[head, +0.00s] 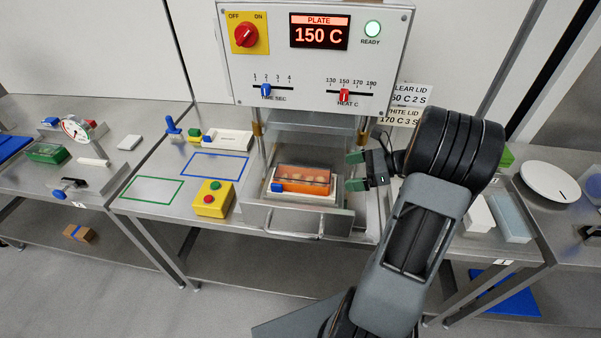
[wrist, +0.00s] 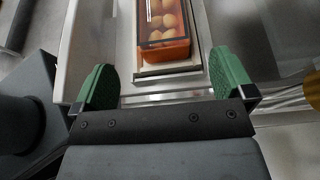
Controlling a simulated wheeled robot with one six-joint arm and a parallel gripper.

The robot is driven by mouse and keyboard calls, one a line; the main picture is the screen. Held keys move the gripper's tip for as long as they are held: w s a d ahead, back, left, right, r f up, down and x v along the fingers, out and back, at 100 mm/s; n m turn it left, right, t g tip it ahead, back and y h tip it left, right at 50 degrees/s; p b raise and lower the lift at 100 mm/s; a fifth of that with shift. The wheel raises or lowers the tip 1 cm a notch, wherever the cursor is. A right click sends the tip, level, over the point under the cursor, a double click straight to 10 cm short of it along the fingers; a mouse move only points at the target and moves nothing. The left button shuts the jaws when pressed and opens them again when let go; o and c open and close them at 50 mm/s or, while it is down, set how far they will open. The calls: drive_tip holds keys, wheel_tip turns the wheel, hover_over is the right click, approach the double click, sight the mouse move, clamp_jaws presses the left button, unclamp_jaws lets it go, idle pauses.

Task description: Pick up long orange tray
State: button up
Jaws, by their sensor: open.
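The long orange tray (head: 301,183) sits in the pulled-out metal drawer of the sealing machine, with round pasta pieces inside under a clear cover. In the wrist view the orange tray (wrist: 166,50) is ahead of the fingers, near the top middle, and its far end is cut off. My gripper (head: 356,171) is to the right of the tray in the head view, apart from it. In the wrist view my gripper (wrist: 160,85) has its two green fingers wide apart with nothing between them.
The machine (head: 318,55) shows 150 C and a lit green READY lamp above the drawer (head: 296,219). A yellow button box (head: 213,198) stands left of the drawer. Blue (head: 215,165) and green (head: 152,190) outlined areas on the bench are empty.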

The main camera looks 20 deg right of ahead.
sight(323, 175)
drive_tip(key=x, duration=0.4)
drive_tip(key=shift+w+a+f, duration=0.15)
drive_tip(key=shift+a+f, duration=0.05)
drive_tip(key=shift+f, duration=0.05)
drive_tip(key=shift+p+x, duration=0.95)
drive_tip(key=shift+x, duration=1.75)
drive_tip(key=shift+w+r, duration=0.15)
drive_tip(key=shift+r, duration=0.05)
drive_tip(key=shift+c, duration=0.2)
drive_tip(key=c, duration=1.1)
drive_tip(key=shift+o, duration=0.2)
drive_tip(key=shift+r, duration=0.1)
